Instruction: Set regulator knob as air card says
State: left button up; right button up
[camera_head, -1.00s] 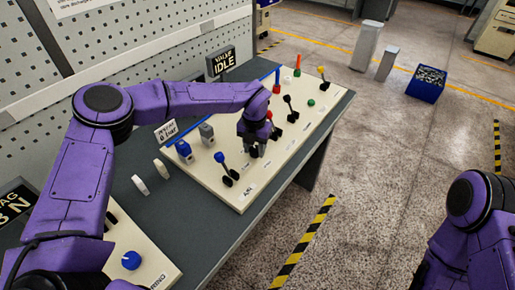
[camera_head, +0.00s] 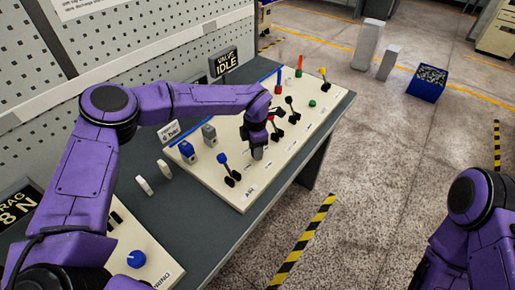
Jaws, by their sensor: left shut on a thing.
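My left arm reaches over the cream panel (camera_head: 212,181), and my left gripper (camera_head: 258,148) points down near its front edge. The gripper is shut on the regulator knob, which is mostly hidden beneath the fingers. A small white card (camera_head: 169,132) stands at the panel's back left edge; it seems to read "6 bar", with its upper line too small to read. A label (camera_head: 249,192) at the panel's near corner seems to read "AIR". My right gripper is out of view; only part of the right arm shows at the lower right.
A blue-tipped lever (camera_head: 228,168) stands just left of the gripper. Blue (camera_head: 187,152) and grey (camera_head: 209,135) blocks sit behind it. More levers and red posts fill the far panel. A display (camera_head: 223,62) reads "VALVE IDLE". A blue knob (camera_head: 136,259) sits on a nearer panel.

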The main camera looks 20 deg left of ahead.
pick_arm(q)
jog(key=shift+d+m, duration=0.25)
jog(key=shift+m, duration=0.45)
jog(key=o, duration=0.8)
jog(key=shift+o, duration=1.3)
jog(key=shift+d, duration=0.1)
jog(key=shift+r, duration=0.1)
jog(key=shift+r, duration=0.3)
notch_tip(320, 180, up, 10)
jog(key=b, duration=0.2)
jog(key=shift+b, duration=0.35)
jog(key=shift+d, duration=0.1)
